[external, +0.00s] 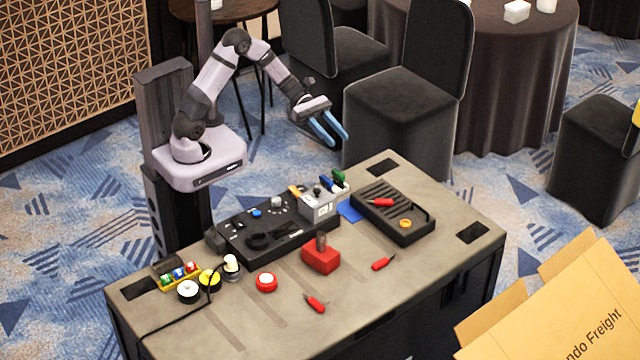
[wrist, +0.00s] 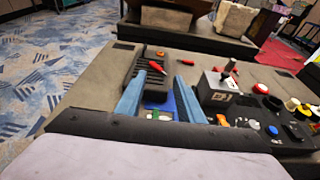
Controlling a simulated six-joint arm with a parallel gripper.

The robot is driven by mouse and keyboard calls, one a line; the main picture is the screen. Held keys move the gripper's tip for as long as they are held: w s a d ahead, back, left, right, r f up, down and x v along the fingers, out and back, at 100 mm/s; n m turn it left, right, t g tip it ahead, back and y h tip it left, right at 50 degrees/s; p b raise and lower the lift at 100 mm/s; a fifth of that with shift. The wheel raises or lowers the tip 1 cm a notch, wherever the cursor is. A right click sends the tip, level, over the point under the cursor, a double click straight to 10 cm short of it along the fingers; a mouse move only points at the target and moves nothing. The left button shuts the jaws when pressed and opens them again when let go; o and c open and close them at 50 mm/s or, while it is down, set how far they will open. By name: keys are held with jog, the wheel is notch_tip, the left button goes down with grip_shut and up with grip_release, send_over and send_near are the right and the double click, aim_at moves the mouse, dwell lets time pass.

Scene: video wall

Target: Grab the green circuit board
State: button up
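A small green piece (external: 339,175) shows at the table's back edge, behind the grey joystick box (external: 318,205). It is too small to tell for certain that it is the circuit board. In the wrist view a green patch (wrist: 163,117) shows low between my fingers, partly cut off by my gripper body. My gripper (external: 335,135) has two blue fingers spread apart with nothing between them. It hangs in the air above and behind the table's back edge, clear of the green piece. In the wrist view my gripper (wrist: 160,77) is also open.
A black slotted tray (external: 393,212) holds a red screwdriver, right of a flat blue piece (external: 350,211). A black control panel (external: 262,228), a red block (external: 321,256) and round buttons stand on the table (external: 400,275). A cardboard box (external: 550,300) is at front right.

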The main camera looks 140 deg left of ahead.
send_near(339, 177)
jog(key=w+f, duration=0.1)
jog(key=w+a+f, duration=0.1)
jog(key=w, duration=0.3)
jog(key=shift+a+f, duration=0.2)
jog(key=shift+f, duration=0.2)
jog(key=shift+d+p+x, duration=0.2)
jog(key=shift+p+x, duration=0.25)
jog(key=shift+x, duration=1.05)
jog(key=shift+d+p+x, duration=0.15)
jog(key=shift+p+x, duration=0.3)
jog(key=shift+x, duration=1.1)
jog(key=shift+w+f, duration=0.15)
jog(key=shift+w, duration=0.4)
jog(key=shift+c, duration=0.3)
grip_shut()
